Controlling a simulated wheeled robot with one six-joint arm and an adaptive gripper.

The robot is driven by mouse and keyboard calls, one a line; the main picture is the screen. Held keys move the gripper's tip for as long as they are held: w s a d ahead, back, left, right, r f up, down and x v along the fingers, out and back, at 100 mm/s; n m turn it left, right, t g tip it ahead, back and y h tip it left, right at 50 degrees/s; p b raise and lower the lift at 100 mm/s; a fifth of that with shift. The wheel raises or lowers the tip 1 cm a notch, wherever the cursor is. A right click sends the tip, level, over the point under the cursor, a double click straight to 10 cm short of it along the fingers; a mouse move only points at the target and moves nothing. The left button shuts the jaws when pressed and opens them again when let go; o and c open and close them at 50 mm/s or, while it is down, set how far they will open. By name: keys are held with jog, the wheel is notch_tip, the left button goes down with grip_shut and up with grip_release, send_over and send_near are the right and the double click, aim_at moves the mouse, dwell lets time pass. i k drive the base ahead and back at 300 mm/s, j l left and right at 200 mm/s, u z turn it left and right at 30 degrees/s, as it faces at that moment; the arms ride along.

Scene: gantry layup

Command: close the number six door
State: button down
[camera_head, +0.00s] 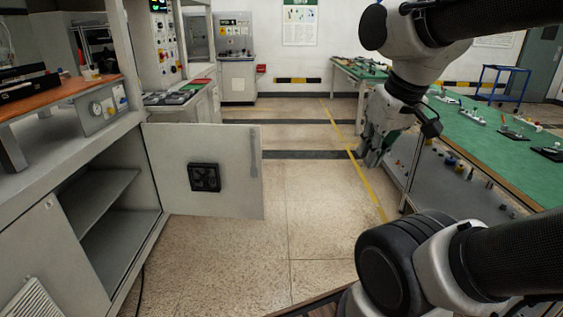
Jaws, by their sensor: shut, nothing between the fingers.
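A light grey cabinet door (207,170) stands open at the left. It swings out from the cabinet (63,149), its hinged edge at the cabinet's right side. A black square fixture (204,177) sits on the door's visible face. I cannot see a number six on it. The cabinet inside is open, with a bare shelf (97,196). My gripper (368,160) hangs in the air at the right of the door, well apart from it. It points down and its fingers are shut with nothing held.
A green-topped workbench (497,160) with small parts runs along the right, close to my arm. The tiled floor (318,210) between bench and door is clear. A grey machine (236,58) stands at the back. A dark cable (140,285) lies by the cabinet.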

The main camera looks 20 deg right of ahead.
aim_at(174, 150)
jog(key=i+l+z, duration=0.2)
jog(key=i+z, duration=0.2)
jog(key=i, duration=0.15)
jog(key=i+z, duration=0.35)
jog(key=i, duration=2.4)
jog(key=i+l, duration=0.1)
jog(key=i, duration=2.1)
jog(key=i+u, duration=0.1)
jog(key=u, duration=0.35)
jog(key=i+u, duration=0.15)
jog(key=u, duration=0.25)
jog(key=i+l+u, duration=0.1)
jog(key=u, duration=0.35)
jog(key=l+u, duration=0.15)
jog(key=u, duration=2.45)
jog(key=l+u, duration=0.15)
jog(key=k+j+u, duration=0.2)
jog(key=k+j, duration=0.35)
jog(key=k, duration=0.05)
